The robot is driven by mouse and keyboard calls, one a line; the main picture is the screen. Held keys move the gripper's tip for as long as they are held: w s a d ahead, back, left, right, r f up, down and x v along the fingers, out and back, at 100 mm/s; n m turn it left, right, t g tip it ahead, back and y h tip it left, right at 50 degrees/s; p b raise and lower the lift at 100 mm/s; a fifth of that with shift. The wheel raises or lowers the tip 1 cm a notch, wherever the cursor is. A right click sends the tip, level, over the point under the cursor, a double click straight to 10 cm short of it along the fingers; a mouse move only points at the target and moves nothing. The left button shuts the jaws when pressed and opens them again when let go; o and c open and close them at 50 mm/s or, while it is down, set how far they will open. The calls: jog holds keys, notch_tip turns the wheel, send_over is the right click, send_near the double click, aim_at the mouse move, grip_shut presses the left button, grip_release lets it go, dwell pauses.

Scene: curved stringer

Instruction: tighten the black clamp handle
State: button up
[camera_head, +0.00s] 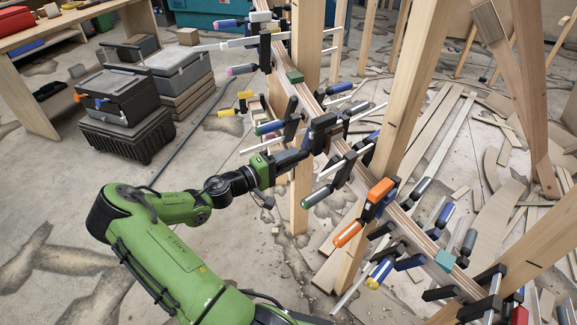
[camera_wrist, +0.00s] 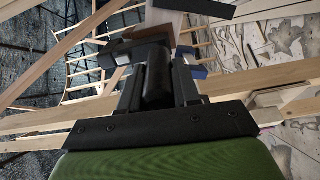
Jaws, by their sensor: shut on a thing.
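My gripper (camera_head: 304,154) reaches the curved stringer from the left, at the end of my green arm. In the wrist view my gripper (camera_wrist: 158,75) has its two dark fingers on either side of a black clamp handle (camera_wrist: 157,92) and is shut on it. The handle points back toward my palm. The black clamp (camera_head: 323,128) it belongs to sits on the laminated wooden stringer (camera_head: 303,97). In the head view the fingers mostly hide the handle. How tight the clamp is cannot be told.
Several other clamps line the stringer, including an orange-handled one (camera_head: 348,233) and a green-handled one (camera_head: 317,197) close below my gripper. Upright wooden posts (camera_head: 408,90) stand beside it. Black toolboxes (camera_head: 118,97) stand at the left. Wood scraps cover the right floor.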

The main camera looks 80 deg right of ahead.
jog(key=m+b, duration=0.4)
jog(key=shift+f+m, duration=0.15)
jog(key=shift+m, duration=0.15)
jog(key=m+b, duration=0.2)
jog(key=m, duration=0.1)
jog(key=shift+m, duration=0.4)
jog(key=m, duration=0.4)
jog(key=shift+s+a+r+b, duration=0.1)
jog(key=shift+r+b, duration=0.2)
grip_shut()
jog(key=shift+m, duration=2.5)
jog(key=o, duration=1)
grip_release()
jog(key=shift+o, duration=0.2)
